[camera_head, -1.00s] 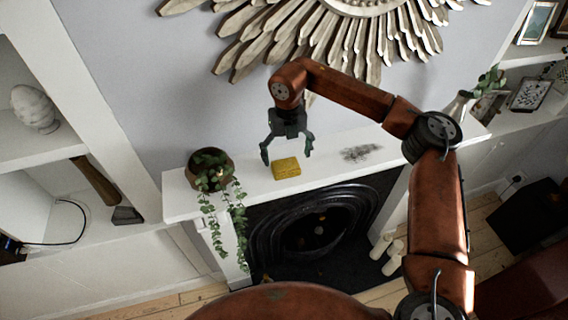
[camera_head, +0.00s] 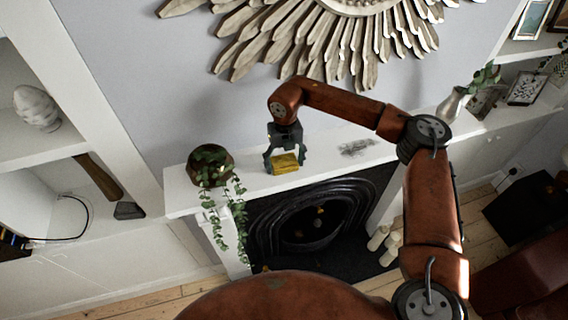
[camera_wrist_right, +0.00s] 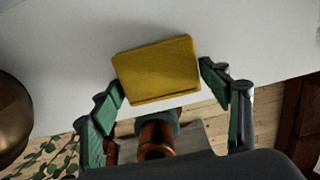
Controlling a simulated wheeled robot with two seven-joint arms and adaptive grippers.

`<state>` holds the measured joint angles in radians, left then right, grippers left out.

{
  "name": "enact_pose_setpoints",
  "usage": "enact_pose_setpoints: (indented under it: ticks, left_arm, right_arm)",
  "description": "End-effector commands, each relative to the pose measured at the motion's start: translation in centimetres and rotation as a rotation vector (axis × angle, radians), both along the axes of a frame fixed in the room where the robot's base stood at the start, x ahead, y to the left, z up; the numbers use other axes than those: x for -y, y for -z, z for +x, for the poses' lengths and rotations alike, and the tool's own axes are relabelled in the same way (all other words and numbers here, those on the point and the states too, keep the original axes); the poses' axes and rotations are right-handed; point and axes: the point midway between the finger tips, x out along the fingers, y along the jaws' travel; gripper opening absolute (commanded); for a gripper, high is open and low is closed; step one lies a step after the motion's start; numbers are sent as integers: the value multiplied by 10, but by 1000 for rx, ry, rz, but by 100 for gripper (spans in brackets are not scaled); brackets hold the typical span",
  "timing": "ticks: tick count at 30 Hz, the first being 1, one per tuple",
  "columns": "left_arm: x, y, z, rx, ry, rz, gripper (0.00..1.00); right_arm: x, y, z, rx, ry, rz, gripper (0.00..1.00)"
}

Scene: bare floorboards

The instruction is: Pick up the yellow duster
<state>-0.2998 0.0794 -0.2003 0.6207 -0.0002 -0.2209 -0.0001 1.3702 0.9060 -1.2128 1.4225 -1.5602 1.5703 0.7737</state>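The yellow duster (camera_head: 285,162) is a flat, rectangular block on the white mantelpiece (camera_head: 325,152), to the right of the potted plant. My right gripper (camera_head: 286,160) points down over it, with one finger at each side. In the right wrist view the duster (camera_wrist_right: 158,70) sits between the tips of the green-padded fingers (camera_wrist_right: 161,77), which appear to touch its left and right edges. I cannot see any clear gap between the duster and the mantelpiece. My left gripper is not in view.
A trailing plant in a brown pot (camera_head: 213,174) stands close to the left of the gripper. A grey patch (camera_head: 357,147) lies to the right on the mantelpiece, with a vase (camera_head: 450,106) further along. A sunburst wall ornament (camera_head: 330,40) hangs behind.

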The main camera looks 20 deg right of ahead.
Motion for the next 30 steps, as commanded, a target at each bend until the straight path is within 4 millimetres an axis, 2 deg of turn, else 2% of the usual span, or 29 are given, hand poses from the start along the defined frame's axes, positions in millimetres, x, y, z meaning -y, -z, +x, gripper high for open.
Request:
enact_pose_setpoints:
  ticks: [2,11,22,28,30]
  left_arm:
    - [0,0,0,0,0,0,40]
    - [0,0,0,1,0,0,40]
    - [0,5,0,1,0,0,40]
    - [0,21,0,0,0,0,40]
    - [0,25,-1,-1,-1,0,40]
  right_arm:
    - [0,0,0,0,0,0,63]
    - [0,0,0,0,0,0,42]
    - [0,-6,1,2,0,0,42]
    - [-1,-27,1,5,0,1,42]
    - [-3,-39,-7,4,-3,1,42]
